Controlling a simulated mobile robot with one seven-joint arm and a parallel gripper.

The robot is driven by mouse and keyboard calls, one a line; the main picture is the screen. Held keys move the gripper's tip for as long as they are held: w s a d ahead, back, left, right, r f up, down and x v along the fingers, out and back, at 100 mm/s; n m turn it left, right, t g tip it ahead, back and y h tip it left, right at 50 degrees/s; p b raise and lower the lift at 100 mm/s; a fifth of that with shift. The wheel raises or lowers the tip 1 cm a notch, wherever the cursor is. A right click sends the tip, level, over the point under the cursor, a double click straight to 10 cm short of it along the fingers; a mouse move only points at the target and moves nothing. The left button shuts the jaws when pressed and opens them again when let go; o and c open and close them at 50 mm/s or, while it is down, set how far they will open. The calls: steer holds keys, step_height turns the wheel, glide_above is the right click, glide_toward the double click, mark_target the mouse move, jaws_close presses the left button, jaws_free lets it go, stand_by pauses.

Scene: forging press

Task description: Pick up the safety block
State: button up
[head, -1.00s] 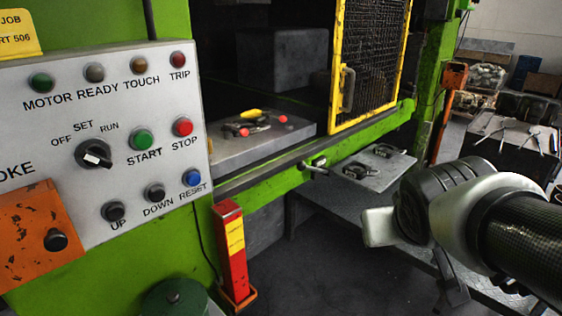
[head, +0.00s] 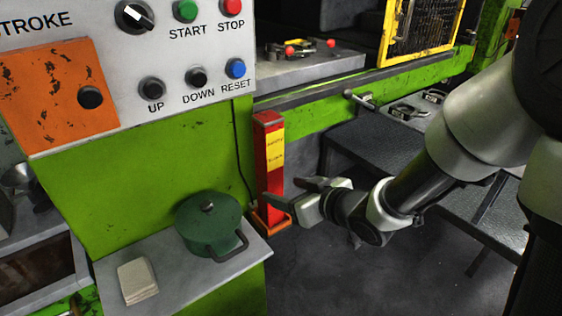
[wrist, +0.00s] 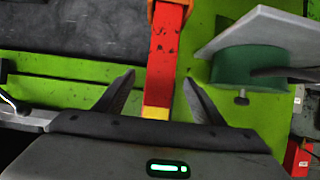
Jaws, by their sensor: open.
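The safety block (head: 268,165) is a tall red upright bar with a yellow label. It stands in a small orange holder (head: 282,222) against the green press side, below the control panel. My gripper (head: 284,192) is open and empty at the lower half of the block. In the head view one finger overlaps the block's front and the other is to its right. In the wrist view the block (wrist: 164,55) runs between my two open fingers (wrist: 158,84), with its yellow part nearest the palm. I cannot tell whether the fingers reach around it.
A green lidded pot (head: 208,225) and a pale stacked pad (head: 137,280) rest on a grey shelf (head: 180,285) left of the block. The control panel (head: 170,60) overhangs at upper left. A dark table (head: 375,150) stands behind my arm. The floor below is clear.

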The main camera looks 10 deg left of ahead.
mark_target(277, 188)
steer(key=b+x, duration=0.1)
steer(key=x, duration=0.5)
steer(key=shift+w+a+f, duration=0.15)
steer(key=shift+a+f, duration=0.05)
steer(key=b+x, duration=0.1)
steer(key=x, duration=0.4)
steer(key=shift+w+a, duration=0.1)
jaws_close()
steer(key=shift+r, duration=0.1)
